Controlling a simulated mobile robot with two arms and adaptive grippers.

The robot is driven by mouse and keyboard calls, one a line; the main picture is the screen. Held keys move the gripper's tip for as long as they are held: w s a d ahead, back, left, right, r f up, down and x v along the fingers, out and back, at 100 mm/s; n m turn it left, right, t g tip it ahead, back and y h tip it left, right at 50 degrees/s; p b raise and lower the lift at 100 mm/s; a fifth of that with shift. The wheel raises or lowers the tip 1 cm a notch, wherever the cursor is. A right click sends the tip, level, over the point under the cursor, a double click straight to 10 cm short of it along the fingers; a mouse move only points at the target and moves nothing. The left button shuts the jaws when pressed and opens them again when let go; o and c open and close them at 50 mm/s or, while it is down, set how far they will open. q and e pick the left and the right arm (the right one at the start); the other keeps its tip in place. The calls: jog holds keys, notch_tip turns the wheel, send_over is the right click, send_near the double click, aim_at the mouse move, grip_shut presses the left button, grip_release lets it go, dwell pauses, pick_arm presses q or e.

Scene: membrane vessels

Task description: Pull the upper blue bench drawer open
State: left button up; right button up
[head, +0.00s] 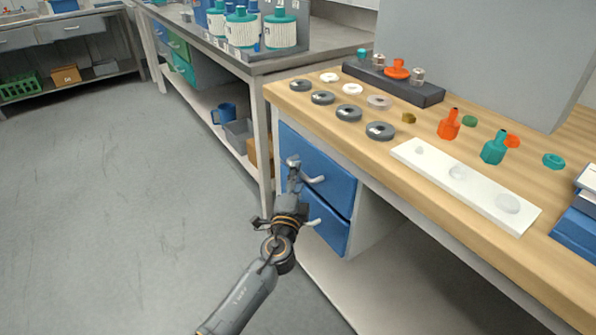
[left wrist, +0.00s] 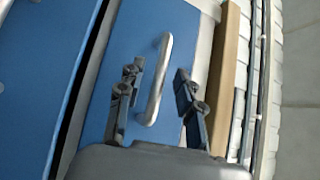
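The upper blue bench drawer (head: 330,180) is shut under the wooden bench top, with a silver bar handle (head: 316,179). In the left wrist view the blue drawer front (left wrist: 178,25) fills the middle, and its handle (left wrist: 154,100) runs lengthwise between my fingers. My left gripper (head: 293,165) is in front of the drawer; in the left wrist view its fingers (left wrist: 158,80) are spread, one on each side of the handle, with visible gaps. It holds nothing. My right gripper is in neither view.
The lower blue drawer (head: 328,232) is directly below, also shut. The bench top (head: 430,180) carries grey and white discs, orange and teal bottles, a white plate (head: 465,187) and a dark rack (head: 425,95). Grey floor (head: 120,200) to the left is clear.

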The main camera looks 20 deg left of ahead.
pick_arm(q)
jog(key=shift+w+a+r, duration=0.15)
jog(key=shift+w, duration=0.95)
grip_shut()
